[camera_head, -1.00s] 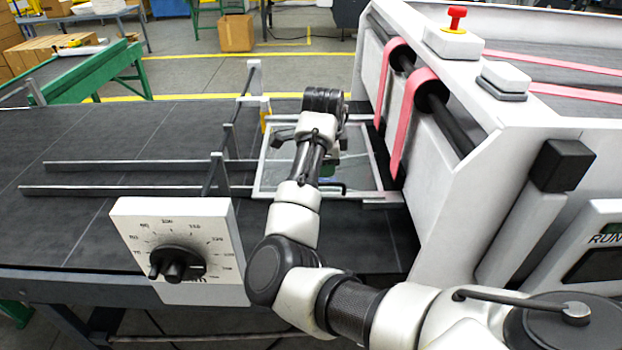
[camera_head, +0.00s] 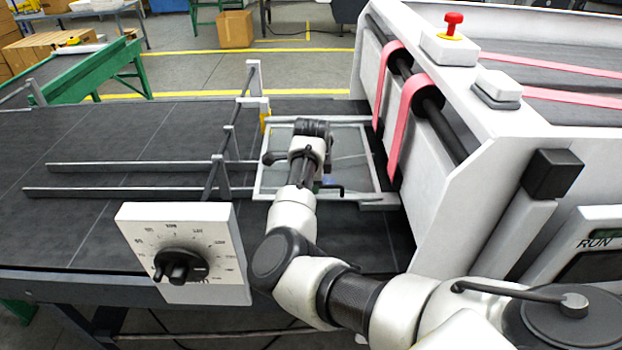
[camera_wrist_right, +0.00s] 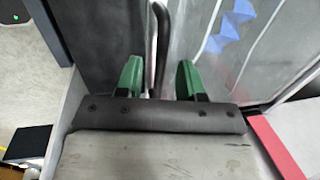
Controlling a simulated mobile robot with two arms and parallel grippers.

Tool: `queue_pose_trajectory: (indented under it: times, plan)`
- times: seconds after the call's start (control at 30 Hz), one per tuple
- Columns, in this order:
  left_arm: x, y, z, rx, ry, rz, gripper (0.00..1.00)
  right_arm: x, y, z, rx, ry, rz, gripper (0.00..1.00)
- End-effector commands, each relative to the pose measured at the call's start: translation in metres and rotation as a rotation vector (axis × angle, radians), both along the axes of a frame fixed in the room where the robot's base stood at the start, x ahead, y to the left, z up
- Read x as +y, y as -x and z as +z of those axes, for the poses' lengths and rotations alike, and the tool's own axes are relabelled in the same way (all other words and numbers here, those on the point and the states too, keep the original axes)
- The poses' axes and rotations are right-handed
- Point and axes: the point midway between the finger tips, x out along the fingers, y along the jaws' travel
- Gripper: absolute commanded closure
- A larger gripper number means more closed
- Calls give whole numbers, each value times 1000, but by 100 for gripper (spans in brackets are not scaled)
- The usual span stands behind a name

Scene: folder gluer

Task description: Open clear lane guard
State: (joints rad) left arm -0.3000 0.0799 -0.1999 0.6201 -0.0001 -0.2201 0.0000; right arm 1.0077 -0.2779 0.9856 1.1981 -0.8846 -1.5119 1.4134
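The clear lane guard (camera_head: 348,150) is a see-through panel in a pale frame, lying flat over the dark belt beside the machine. Its dark bar handle (camera_head: 333,188) is at the near edge, partly hidden by my right arm in the head view. In the right wrist view the handle (camera_wrist_right: 158,50) stands between the two green fingertips of my right gripper (camera_wrist_right: 160,78). The fingers are open, with a small gap visible on each side of the handle. The clear panel (camera_wrist_right: 205,40) shows right of it. My left gripper is not in view.
The white machine (camera_head: 440,190) with pink belts (camera_head: 410,110) stands right of the guard. A dial box (camera_head: 185,250) stands at the belt's near edge. Metal rails (camera_head: 120,191) and upright posts (camera_head: 222,180) are left of the guard. A red button (camera_head: 453,24) tops the machine.

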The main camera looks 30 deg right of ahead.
Motion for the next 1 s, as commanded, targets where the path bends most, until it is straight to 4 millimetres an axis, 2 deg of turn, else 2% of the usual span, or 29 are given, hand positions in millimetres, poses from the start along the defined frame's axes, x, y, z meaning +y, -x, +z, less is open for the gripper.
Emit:
queue_pose_trajectory:
  times: [0.3, 0.57, 0.87, 1.0]
  plan:
    - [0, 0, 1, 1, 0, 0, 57, 0, 0, -4, -1, 0, -1, 62]
    - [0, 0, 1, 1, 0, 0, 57, 0, 0, -4, 0, 0, 0, 100]
    - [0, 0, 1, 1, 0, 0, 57, -1, -1, -3, 0, 0, 0, 100]
    - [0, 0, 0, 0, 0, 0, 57, -4, -6, 5, -2, 1, 1, 100]
